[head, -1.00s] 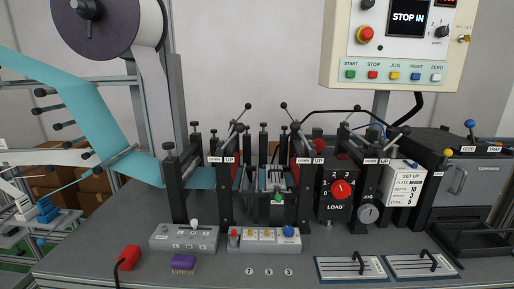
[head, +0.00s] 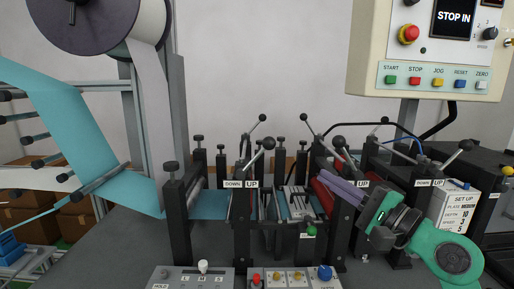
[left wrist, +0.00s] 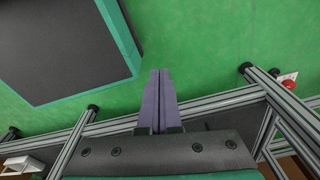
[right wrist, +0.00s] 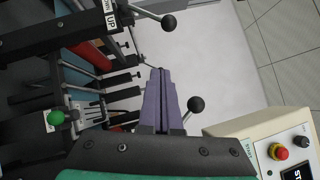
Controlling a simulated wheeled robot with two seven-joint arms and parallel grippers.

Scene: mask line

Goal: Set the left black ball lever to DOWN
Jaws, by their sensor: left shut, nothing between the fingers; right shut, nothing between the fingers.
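The left black ball lever (head: 268,143) stands on the near left post in the head view, its arm slanting up to the right. Its DOWN/UP plate (head: 241,184) is below; the ball stands over the UP side. In the right wrist view a black ball (right wrist: 168,21) beside an UP plate appears to be this lever. My right gripper (head: 323,173) is shut and empty, right of that lever and apart from it, near the middle lever (head: 338,142). My left gripper (left wrist: 159,71) is shut and empty above green floor, outside the head view.
Another black ball (right wrist: 196,103) is close right of my right fingers in the right wrist view. A green knob (head: 310,231) stands low between the posts. The control panel (head: 430,55) hangs at upper right. Switch boxes (head: 190,277) line the front.

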